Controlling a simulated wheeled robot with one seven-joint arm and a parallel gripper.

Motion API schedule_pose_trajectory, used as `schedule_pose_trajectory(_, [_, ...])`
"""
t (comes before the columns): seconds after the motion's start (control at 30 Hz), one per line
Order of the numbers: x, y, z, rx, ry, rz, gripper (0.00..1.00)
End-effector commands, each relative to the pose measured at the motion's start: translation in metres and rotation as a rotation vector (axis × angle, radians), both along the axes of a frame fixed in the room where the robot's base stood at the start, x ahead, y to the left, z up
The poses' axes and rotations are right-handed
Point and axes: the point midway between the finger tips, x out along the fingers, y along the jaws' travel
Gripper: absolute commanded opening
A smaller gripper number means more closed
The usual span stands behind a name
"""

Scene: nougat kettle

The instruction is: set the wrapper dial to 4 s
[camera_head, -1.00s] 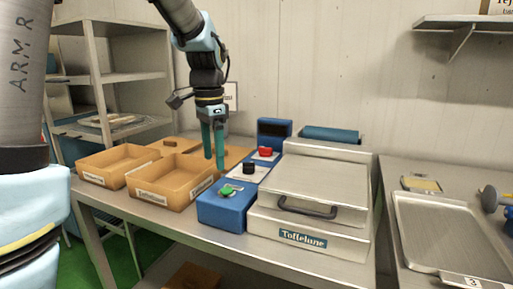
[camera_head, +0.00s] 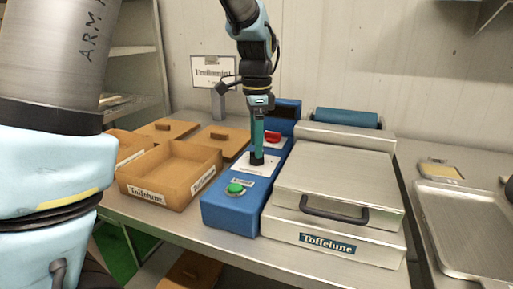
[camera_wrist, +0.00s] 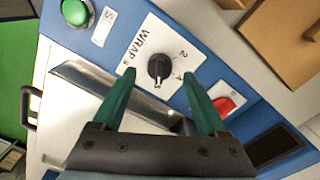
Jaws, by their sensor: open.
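The wrapper dial (camera_wrist: 158,67) is a black knob on a white plate marked WRAP, with small marks around it. A 2 reads to its upper right; the other marks and the exact pointer setting are too small to read surely. In the head view the dial (camera_head: 257,160) sits on the blue control box (camera_head: 228,212). My gripper (camera_head: 257,150) points down over the dial, fingers green. In the wrist view my gripper (camera_wrist: 158,74) is open, with one fingertip on either side of the dial. I cannot tell whether they touch it.
A green button (camera_head: 235,188) is in front of the dial, and a red switch (camera_head: 272,138) is behind it. The metal wrapper (camera_head: 335,190) with its handle stands close on the right. A wooden tray (camera_head: 150,192) stands left. A dark display is at the box's back.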

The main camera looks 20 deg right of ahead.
Motion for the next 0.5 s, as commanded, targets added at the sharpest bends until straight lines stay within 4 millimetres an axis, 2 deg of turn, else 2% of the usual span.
schedule_pose_trajectory(0.2, [-0.001,0.0,-0.022,0.0,0.002,-0.001,0.76])
schedule_pose_trajectory(0.5, [0.0,0.0,-0.026,-0.001,0.0,0.0,0.76])
